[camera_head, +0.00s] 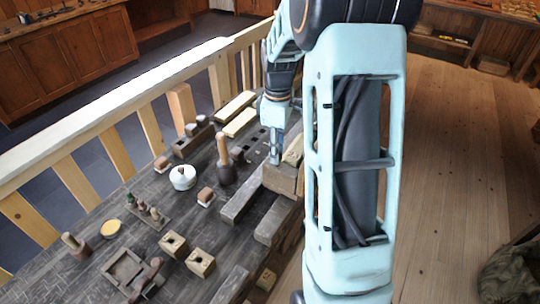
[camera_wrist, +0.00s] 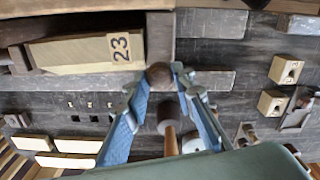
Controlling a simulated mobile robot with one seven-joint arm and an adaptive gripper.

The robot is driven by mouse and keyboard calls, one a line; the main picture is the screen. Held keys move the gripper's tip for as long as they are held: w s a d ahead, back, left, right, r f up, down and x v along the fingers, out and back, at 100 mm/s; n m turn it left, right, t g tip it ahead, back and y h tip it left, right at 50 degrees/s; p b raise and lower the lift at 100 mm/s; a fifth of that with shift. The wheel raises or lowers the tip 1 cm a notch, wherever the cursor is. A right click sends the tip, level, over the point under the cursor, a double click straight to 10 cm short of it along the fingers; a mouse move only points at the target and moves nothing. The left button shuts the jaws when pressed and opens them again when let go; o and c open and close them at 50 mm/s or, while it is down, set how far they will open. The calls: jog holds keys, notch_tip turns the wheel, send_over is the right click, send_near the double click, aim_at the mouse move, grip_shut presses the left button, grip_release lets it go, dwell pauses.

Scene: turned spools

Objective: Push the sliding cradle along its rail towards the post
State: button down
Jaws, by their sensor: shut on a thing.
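The sliding cradle (camera_head: 282,180) is a brown wooden piece at the upper end of two grey rail strips (camera_head: 243,199) in the head view. In the wrist view its grey crosspiece (camera_wrist: 161,35) lies across the strips, with a round dark knob (camera_wrist: 159,75) at its end. A pale block marked 23 (camera_wrist: 85,52) lies left of the crosspiece. My gripper (camera_head: 274,160) reaches down at the cradle; in the wrist view its blue fingers (camera_wrist: 161,80) close around the knob. I cannot clearly make out the post; my arm hides part of that area in the head view.
Pale bars (camera_head: 240,122) lie at the back. A wooden railing (camera_head: 150,120) runs along the far side. The strips left of the cradle look clear.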

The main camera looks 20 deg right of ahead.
jog(key=shift+w+d+r, duration=0.1)
jog(key=shift+w+d, duration=0.1)
jog(key=shift+d, duration=0.05)
jog(key=c, duration=1.6)
grip_release()
notch_tip(320, 180, up, 12)
jog(key=shift+f, duration=0.1)
